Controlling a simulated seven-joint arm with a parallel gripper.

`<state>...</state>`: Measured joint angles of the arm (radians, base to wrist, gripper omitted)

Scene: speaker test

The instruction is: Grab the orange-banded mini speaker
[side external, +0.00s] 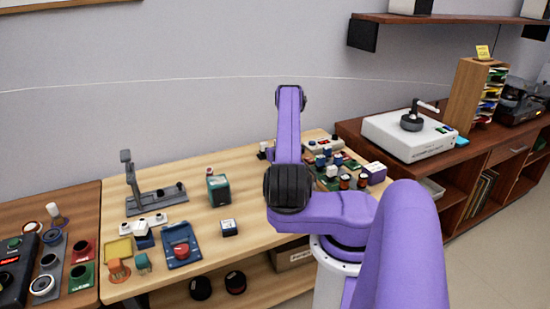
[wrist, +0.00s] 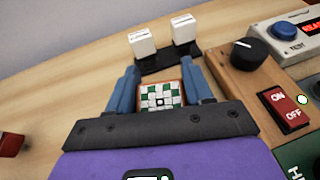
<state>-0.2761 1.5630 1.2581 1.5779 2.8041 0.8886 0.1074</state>
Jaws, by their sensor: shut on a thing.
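In the wrist view my gripper (wrist: 160,68) has its two blue-grey fingers on either side of a small box (wrist: 160,97) with a green-and-white checkered face and an orange-brown rim. The fingers are shut on this box. Its lower part is hidden by the gripper body, so I cannot tell for sure that it is the orange-banded mini speaker. In the side external view my purple arm hides the gripper and the box.
In the wrist view two white blocks (wrist: 142,43) stand on a black base just beyond the fingers. A wooden box with a black knob (wrist: 249,52) and a red switch (wrist: 283,105) are close on the right. The wooden table (side external: 200,215) has clear room at its middle.

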